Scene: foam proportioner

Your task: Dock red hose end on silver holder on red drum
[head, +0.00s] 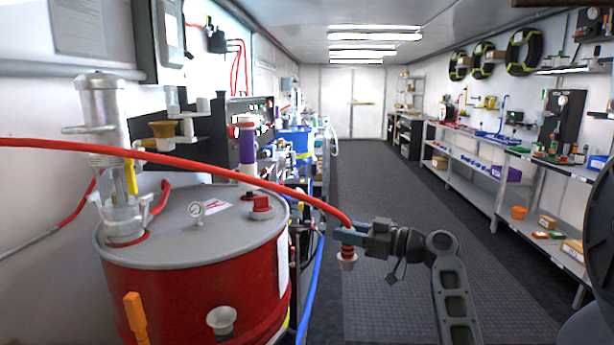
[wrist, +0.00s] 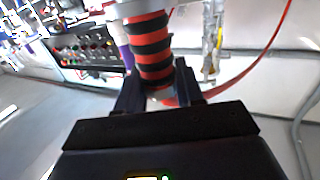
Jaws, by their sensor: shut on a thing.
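The red drum (head: 190,290) with a grey lid stands at the left in the head view. A silver cup-shaped piece (head: 222,319), which looks like the holder, sits on the drum's front side near the bottom of the picture. My gripper (head: 350,237) is right of the drum, shut on the red hose end (head: 347,259). Its pale tip points down, apart from the drum and the cup. In the wrist view my gripper (wrist: 159,92) has the red-and-black banded hose end (wrist: 150,48) between its fingers. The holder cannot be made out there.
The red hose (head: 230,182) runs from the left edge over the drum lid to my gripper. An orange handle (head: 136,315) is left of the cup. The aisle floor (head: 400,240) is clear.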

